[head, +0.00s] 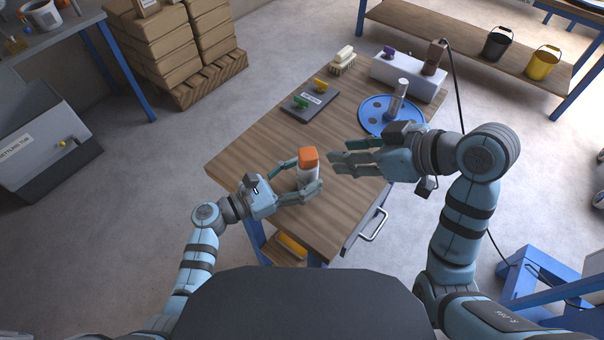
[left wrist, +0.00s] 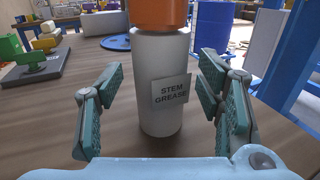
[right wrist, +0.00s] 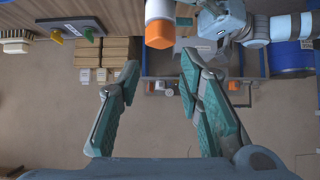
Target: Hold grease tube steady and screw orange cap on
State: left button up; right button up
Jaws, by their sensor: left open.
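The grease tube (left wrist: 160,110) is a white cylinder labelled "STEM GREASE", standing upright on the wooden table. The orange cap (head: 308,157) sits on top of the tube; how tightly it is seated cannot be told. My left gripper (head: 301,175) is open with its fingers on either side of the tube. In the left wrist view a gap shows between the tube and the fingers. My right gripper (head: 345,163) is open and empty, to the right of the cap in the head view. The right wrist view shows the orange cap (right wrist: 158,33) beyond the fingers.
A dark board (head: 309,101) with green and yellow handles lies further back on the wooden table (head: 250,140). A blue round tray (head: 372,112) holds a grey bottle. A brush (head: 343,60) and a white block (head: 408,78) stand at the far end. The table left of the tube is clear.

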pick_arm(q)
jog(key=shift+c, duration=0.5)
jog(key=c, duration=1.1)
jog(key=o, duration=0.7)
pick_arm(e)
jog(key=s+d+r, duration=0.2)
jog(key=d+r, duration=0.1)
jog(key=r, duration=0.5)
jog(key=shift+s+d+r, duration=0.35)
jog(key=shift+s+r, duration=0.05)
pick_arm(q)
jog(key=shift+o, duration=0.2)
jog(key=shift+r, duration=0.1)
jog(key=shift+r+p, duration=0.5)
jog(key=shift+r, duration=0.05)
pick_arm(e)
jog(key=shift+r, duration=0.45)
pick_arm(q)
jog(key=shift+o, duration=0.3)
